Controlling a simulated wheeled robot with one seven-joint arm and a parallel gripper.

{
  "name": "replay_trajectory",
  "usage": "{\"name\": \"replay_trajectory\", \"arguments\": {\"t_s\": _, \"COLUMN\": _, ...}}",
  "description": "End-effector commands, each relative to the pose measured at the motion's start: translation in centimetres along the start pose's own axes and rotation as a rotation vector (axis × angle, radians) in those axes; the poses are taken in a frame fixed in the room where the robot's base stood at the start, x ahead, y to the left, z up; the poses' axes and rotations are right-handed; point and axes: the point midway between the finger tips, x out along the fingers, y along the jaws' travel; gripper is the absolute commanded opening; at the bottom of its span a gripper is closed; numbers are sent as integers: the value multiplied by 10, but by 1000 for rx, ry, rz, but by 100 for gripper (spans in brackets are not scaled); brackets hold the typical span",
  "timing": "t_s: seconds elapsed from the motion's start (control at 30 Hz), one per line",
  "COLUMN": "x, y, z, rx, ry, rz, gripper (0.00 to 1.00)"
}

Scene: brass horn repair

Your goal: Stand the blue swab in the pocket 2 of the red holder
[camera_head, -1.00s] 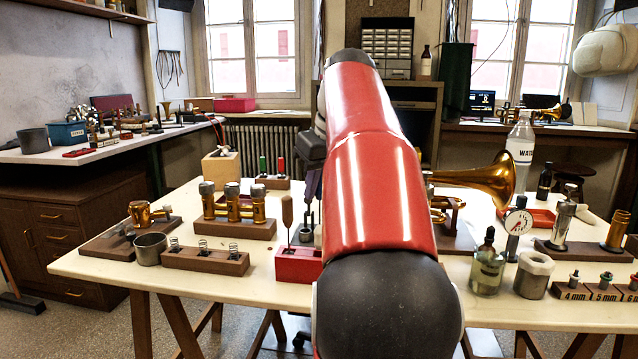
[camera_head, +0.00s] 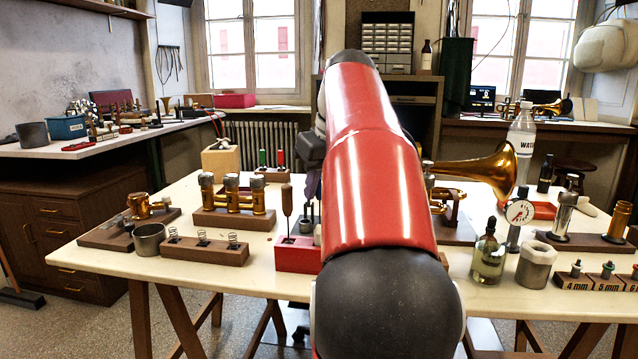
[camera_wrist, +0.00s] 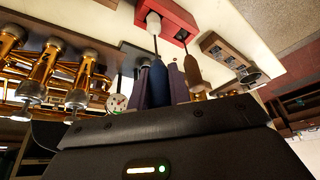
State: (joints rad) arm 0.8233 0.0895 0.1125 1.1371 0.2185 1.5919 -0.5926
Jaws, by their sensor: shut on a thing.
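The red holder (camera_head: 297,256) stands on the table, left of my arm in the head view. It shows at the top of the wrist view (camera_wrist: 178,20). A brown-handled tool (camera_head: 287,203) stands upright in its left part. My gripper (camera_wrist: 159,72) is shut on the blue handle of the blue swab (camera_wrist: 157,84). The swab's thin rod ends in a white head, which overlaps one end of the holder in the wrist view. I cannot tell whether the head is above a pocket or inside one. In the head view my arm hides the swab and the holder's right end.
A wooden block with springs (camera_head: 203,249) and a metal cup (camera_head: 149,239) stand left of the holder. A valve block (camera_head: 234,219) is behind them. A glass bottle (camera_head: 488,258), a dial gauge (camera_head: 519,212) and a brass horn (camera_head: 489,170) are right of my arm.

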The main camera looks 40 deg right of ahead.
Motion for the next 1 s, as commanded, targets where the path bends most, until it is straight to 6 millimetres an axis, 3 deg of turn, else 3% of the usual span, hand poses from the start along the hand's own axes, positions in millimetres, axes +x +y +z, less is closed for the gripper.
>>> {"name": "replay_trajectory", "arguments": {"t_s": 1.0, "x": 30, "y": 0, "z": 12, "rx": -1, "ry": 0, "rz": 0, "gripper": 0}}
